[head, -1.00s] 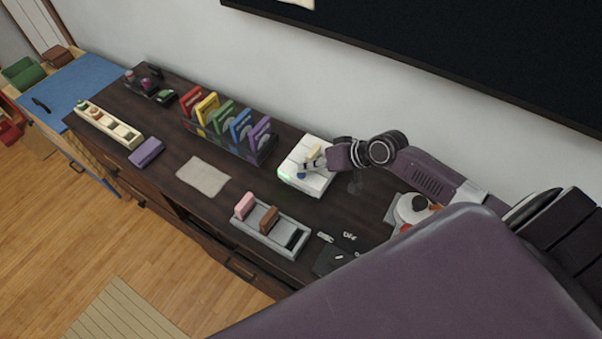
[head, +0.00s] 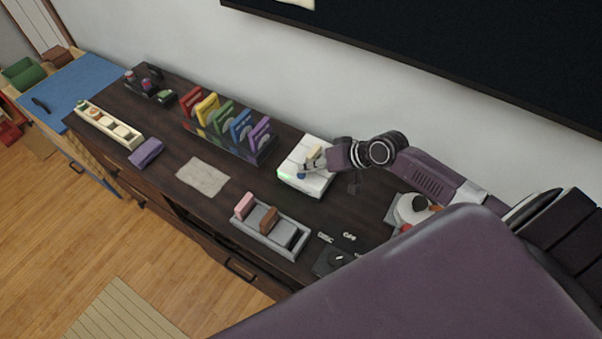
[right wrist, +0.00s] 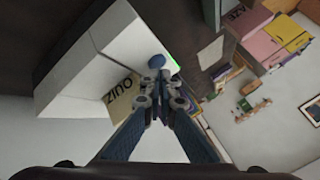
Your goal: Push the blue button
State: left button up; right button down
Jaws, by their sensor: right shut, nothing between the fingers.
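The blue button (head: 301,175) is a small round knob on the white box (head: 319,186), which stands on the dark cabinet top. In the right wrist view the blue button (right wrist: 157,61) shows just past my fingertips, near a green light strip on the box edge. My right gripper (head: 307,168) is shut and empty, its tips right at the button. In the right wrist view the shut fingers (right wrist: 157,84) partly overlap the button's near side; I cannot tell whether they touch it. My left gripper is not in view.
A cream block with lettering (right wrist: 123,102) sits on the box beside the fingers. A rack of coloured discs (head: 225,140) stands to the left. A beige cloth (head: 203,176) lies left of the box.

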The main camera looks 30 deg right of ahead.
jog(key=shift+f, duration=0.45)
jog(key=shift+r+p, duration=0.4)
jog(key=shift+p, duration=0.1)
notch_tip(320, 180, up, 6)
jog(key=p, duration=0.6)
jog(key=shift+r, duration=0.1)
dwell(0.4)
